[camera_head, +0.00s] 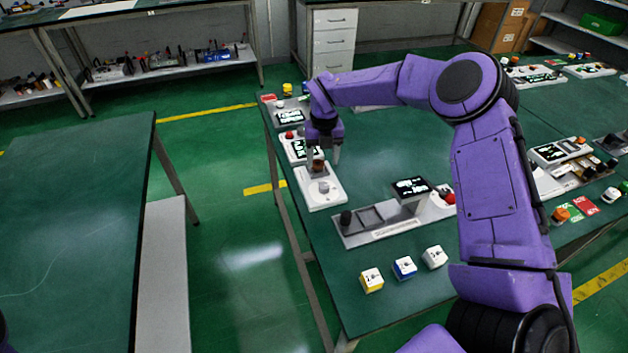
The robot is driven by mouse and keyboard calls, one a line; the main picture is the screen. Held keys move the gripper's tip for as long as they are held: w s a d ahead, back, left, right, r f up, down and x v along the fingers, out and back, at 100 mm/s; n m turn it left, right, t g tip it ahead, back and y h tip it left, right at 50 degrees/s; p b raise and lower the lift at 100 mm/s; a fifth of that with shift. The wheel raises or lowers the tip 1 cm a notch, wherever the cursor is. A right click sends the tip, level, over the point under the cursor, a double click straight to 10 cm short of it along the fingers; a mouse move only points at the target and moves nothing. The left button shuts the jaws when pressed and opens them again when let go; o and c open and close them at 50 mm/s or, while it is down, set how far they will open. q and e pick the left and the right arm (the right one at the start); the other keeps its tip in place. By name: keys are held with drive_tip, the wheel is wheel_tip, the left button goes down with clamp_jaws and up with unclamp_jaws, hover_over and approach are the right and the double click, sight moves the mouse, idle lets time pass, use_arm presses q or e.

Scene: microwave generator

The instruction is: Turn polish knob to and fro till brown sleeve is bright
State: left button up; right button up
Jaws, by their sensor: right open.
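A white device (334,198) lies near the left edge of the green table. It carries a pale round knob (324,187) and, behind it, a small brown part (318,166) that looks like the brown sleeve. My right gripper (325,158) points down over the far end of this device. Its fingers are open, with the left one close to the brown part. I cannot tell whether they touch it. The sleeve looks dull brown and is small in the picture. My left gripper is not in view.
A grey panel (380,232) with a black knob and a small display stands nearer on the table. Yellow, blue and white cubes (404,268) sit at the front. Another device with a display (298,148) lies just behind. My right arm spans the table's right side.

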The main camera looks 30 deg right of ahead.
drive_tip(key=p, duration=0.2)
hover_over(323, 185)
drive_tip(key=s, duration=0.2)
wheel_tip(323, 185, down, 5)
drive_tip(key=shift+f, duration=0.15)
drive_tip(key=f, duration=0.1)
drive_tip(key=w+f, duration=0.1)
drive_tip(key=f, duration=0.1)
drive_tip(key=w+f, duration=0.1)
drive_tip(key=shift+f+p, duration=0.15)
drive_tip(key=shift+p, duration=0.25)
drive_tip(key=shift+s+r, duration=0.3)
drive_tip(key=shift+s, duration=0.1)
drive_tip(key=shift+c, duration=0.5)
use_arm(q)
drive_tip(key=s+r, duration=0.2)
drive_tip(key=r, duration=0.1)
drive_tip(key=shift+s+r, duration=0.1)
use_arm(e)
drive_tip(key=c, duration=0.9)
